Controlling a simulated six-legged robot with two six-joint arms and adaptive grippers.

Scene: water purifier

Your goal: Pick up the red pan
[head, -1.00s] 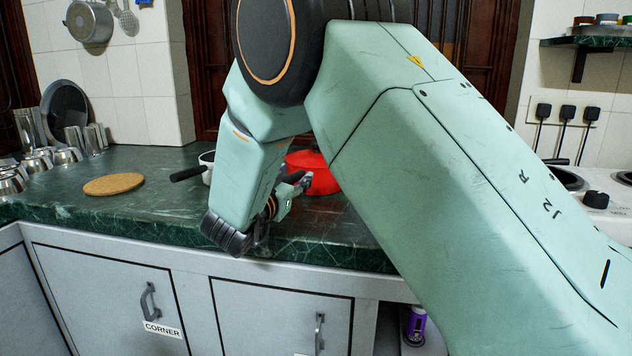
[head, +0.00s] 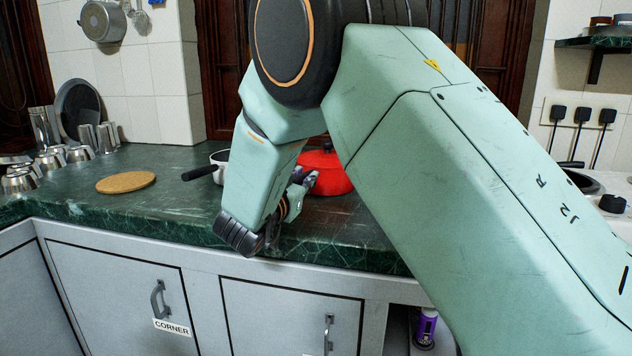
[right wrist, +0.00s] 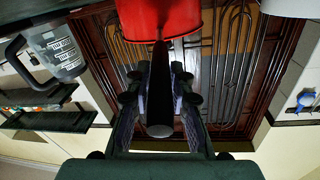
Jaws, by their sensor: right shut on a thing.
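The red pan (head: 326,176) shows in the head view at the counter, partly hidden behind my right arm. My right gripper (head: 301,184) is beside it, on its near left side. In the right wrist view the red side of the pan (right wrist: 180,14) is at the top, and its black handle (right wrist: 160,85) runs down between the two fingers. The right gripper is shut on this handle. In the head view the handle is mostly hidden, and I cannot tell whether the pan touches the counter. My left gripper is not in view.
A round cork mat (head: 126,182) lies on the green counter (head: 170,218), with metal cups (head: 80,153) further left. The counter between mat and arm is clear. A hob (head: 590,188) is at the right.

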